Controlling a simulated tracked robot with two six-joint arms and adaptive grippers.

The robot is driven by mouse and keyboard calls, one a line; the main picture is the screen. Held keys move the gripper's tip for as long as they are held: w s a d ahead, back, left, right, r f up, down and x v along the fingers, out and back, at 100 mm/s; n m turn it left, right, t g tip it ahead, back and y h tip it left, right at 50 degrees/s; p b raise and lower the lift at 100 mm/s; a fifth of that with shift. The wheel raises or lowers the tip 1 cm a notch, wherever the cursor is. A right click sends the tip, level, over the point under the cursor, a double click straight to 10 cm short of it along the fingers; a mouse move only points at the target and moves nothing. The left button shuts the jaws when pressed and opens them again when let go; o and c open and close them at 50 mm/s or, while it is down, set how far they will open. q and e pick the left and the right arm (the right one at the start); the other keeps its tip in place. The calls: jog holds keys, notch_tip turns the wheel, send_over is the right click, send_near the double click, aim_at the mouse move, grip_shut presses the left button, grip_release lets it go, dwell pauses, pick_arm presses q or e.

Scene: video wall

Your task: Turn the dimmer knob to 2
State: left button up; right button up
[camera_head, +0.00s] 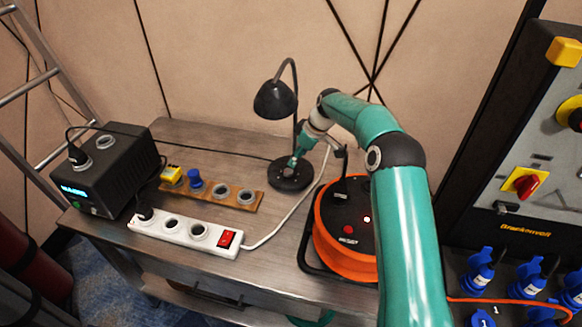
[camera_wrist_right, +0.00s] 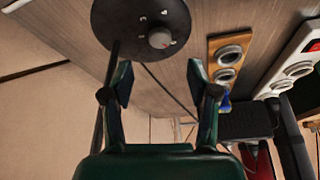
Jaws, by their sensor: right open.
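The dark round base (camera_head: 291,181) of a black desk lamp (camera_head: 276,99) stands on the wooden table. In the right wrist view, the dimmer knob (camera_wrist_right: 160,38), small and grey with a reddish mark, sits on the black lamp base (camera_wrist_right: 120,22). Small pale marks surround it, too small to read. My right gripper (camera_head: 294,161) is over the lamp base and hides the knob in the head view. In the wrist view its two fingers are apart (camera_wrist_right: 162,82), with nothing between them; the knob shows beyond the fingertips. My left gripper is not in view.
A white power strip (camera_head: 184,232) and a wooden socket board (camera_head: 218,194) lie left of the lamp. A black power box (camera_head: 112,166) stands farther left. An orange cable reel (camera_head: 330,237) is close beside my right arm. A control panel (camera_head: 530,165) stands at right.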

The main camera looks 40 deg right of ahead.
aim_at(289, 171)
jog(key=p+x, duration=0.1)
jog(key=x, duration=0.7)
